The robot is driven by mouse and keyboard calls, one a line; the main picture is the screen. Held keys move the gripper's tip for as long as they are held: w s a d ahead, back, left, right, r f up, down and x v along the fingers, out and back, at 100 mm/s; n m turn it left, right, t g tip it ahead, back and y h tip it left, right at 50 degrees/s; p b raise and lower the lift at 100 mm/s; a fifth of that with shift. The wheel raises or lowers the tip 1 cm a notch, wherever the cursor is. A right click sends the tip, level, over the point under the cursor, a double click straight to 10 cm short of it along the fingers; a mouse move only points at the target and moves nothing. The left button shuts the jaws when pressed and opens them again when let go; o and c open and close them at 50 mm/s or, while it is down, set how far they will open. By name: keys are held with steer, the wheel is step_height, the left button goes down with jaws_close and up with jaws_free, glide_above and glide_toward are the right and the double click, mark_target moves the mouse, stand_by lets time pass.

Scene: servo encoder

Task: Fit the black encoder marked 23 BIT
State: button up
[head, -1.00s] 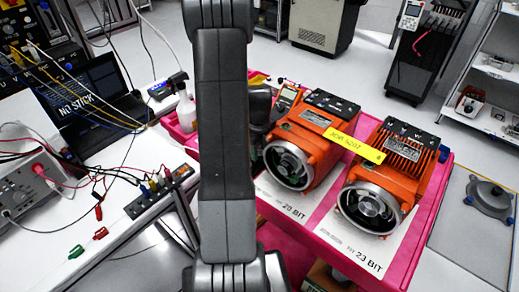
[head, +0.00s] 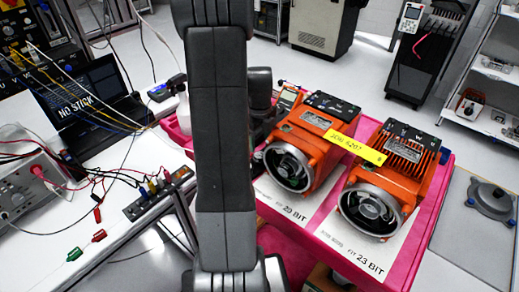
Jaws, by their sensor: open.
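Two orange servo motors stand side by side on a pink-edged cart, their round metal-rimmed open ends facing me. The right motor (head: 398,168) stands on a white card (head: 372,262) printed "FIT 23 BIT". The left motor (head: 305,145) stands on a similar card (head: 290,212) whose number is hard to read, perhaps 20 BIT. A dark round part shows inside each open end; I cannot tell what it is. I cannot make out a loose black encoder marked 23 BIT. My arm stands upright across the picture, its wrist part left of the motors; my gripper is hidden.
A yellow tag (head: 355,147) spans the two motors. The cart's pink edge (head: 437,195) is bare at right. A bench with a laptop (head: 92,90), cables and a terminal strip (head: 157,193) lies at left. A grey flange part (head: 491,200) sits on a mat at right.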

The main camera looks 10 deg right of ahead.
mark_target(259, 154)
step_height(259, 154, up, 6)
steer(key=shift+f, duration=0.15)
stand_by(0.4)
step_height(259, 154, down, 11)
steer(key=shift+w+f+p, duration=0.1)
steer(key=shift+f+p, duration=0.1)
steer(key=shift+p, duration=0.25)
steer(key=shift+r, duration=0.65)
